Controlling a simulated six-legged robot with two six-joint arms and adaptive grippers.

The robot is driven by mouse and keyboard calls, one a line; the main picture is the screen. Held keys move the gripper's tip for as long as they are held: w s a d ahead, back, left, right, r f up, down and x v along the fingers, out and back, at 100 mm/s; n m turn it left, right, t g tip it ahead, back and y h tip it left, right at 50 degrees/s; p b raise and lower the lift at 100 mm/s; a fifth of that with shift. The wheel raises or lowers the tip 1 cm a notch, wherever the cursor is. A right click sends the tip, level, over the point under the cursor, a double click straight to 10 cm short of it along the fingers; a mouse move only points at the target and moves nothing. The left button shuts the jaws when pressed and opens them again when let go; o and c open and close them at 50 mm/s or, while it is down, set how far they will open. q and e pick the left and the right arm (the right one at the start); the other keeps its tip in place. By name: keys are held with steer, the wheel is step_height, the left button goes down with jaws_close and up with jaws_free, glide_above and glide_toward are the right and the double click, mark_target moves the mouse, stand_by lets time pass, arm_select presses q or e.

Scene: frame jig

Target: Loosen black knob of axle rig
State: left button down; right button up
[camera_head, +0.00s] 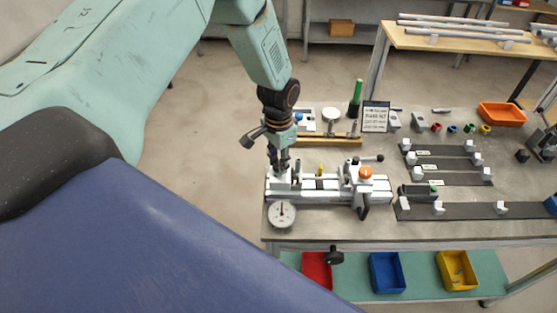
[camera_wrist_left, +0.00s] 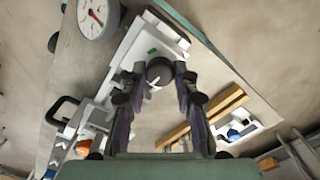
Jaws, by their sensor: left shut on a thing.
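The axle rig (camera_head: 325,197) is a pale, long fixture near the front left of the bench, with an orange knob (camera_head: 366,173) toward its right end. My left gripper (camera_head: 281,168) reaches down onto the rig's left end. In the left wrist view, the black knob (camera_wrist_left: 159,70) sits between the fingertips of my left gripper (camera_wrist_left: 157,80), which is shut on it. A white mark shows on the knob's face. In the head view the fingers hide the knob. My right gripper is not in view.
A round dial gauge (camera_head: 282,213) stands at the rig's front left. Behind are a wooden bar (camera_head: 325,142), a green-handled tool (camera_head: 355,98) and a sign (camera_head: 375,116). Dark rails (camera_head: 460,211) lie to the right. Red, blue and yellow bins sit on the shelf below.

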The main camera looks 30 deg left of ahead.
arm_select(q)
steer(key=shift+w+r+n, duration=0.15)
steer(key=shift+w+n, duration=0.05)
steer(key=shift+n, duration=0.1)
steer(key=c, duration=1.4)
jaws_free()
steer(key=o, duration=0.4)
steer(key=shift+s, duration=0.2)
step_height(320, 180, up, 12)
steer(key=shift+f, duration=0.1)
